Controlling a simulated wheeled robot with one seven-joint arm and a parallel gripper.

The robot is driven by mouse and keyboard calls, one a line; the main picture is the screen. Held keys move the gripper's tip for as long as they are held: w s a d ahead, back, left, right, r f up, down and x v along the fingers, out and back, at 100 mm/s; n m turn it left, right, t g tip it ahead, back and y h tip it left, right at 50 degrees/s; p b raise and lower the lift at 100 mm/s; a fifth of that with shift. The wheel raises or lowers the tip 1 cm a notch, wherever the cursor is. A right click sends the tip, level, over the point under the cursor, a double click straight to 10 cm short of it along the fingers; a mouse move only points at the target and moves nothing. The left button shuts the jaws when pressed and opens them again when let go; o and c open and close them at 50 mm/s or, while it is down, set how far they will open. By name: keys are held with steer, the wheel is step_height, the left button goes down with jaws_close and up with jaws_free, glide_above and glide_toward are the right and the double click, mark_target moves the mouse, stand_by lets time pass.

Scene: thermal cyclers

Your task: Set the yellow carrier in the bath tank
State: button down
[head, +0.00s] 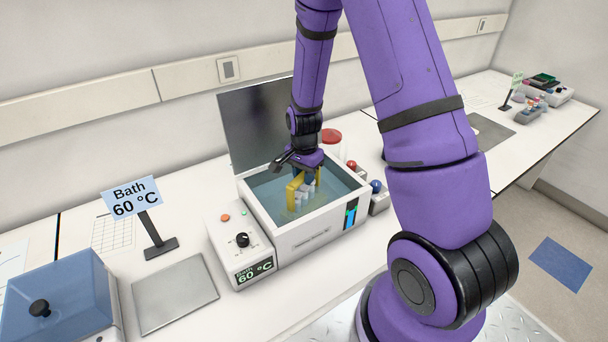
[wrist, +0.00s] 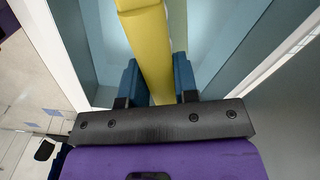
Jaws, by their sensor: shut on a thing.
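The yellow carrier (head: 293,195) is in the head view, inside the opening of the bath tank (head: 310,240), with several pale tubes (head: 304,192) in it. My gripper (head: 308,165) is above the tank, shut on the top of the carrier. In the wrist view the yellow handle (wrist: 148,50) lies between the two blue fingers (wrist: 157,82). The tank's dark lid (head: 255,125) stands open behind it. I cannot tell whether the carrier touches the tank floor. My gripper hides part of the carrier.
A control box (head: 240,243) reading Bath 60 °C is at the tank's left, and a sign (head: 132,197) with the same words stands farther left. A blue-lidded box (head: 58,300) and a grey plate (head: 174,294) lie at front left. Red and blue knobs (head: 376,186) stand close at the tank's right.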

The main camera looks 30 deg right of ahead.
steer(key=c, duration=0.9)
jaws_free()
step_height(320, 180, up, 13)
steer(key=s+a+r+n+t, duration=0.1)
steer(key=s+a+r+n, duration=0.15)
steer(key=s+r, duration=0.4)
steer(key=s+a+r+n+t, duration=0.2)
steer(key=s+r+n, duration=0.15)
steer(key=r, duration=0.55)
steer(key=shift+s+a+r+n+t, duration=0.4)
steer(key=shift+s+r+n, duration=0.9)
steer(key=shift+s, duration=1.15)
steer(key=shift+s+a+r+n+t, duration=0.35)
steer(key=shift+s+r+n, duration=0.95)
steer(key=shift+s, duration=1.15)
steer(key=shift+s+a+r+n+t, duration=0.4)
steer(key=shift+s+r+n, duration=0.9)
steer(key=shift+s, duration=1.15)
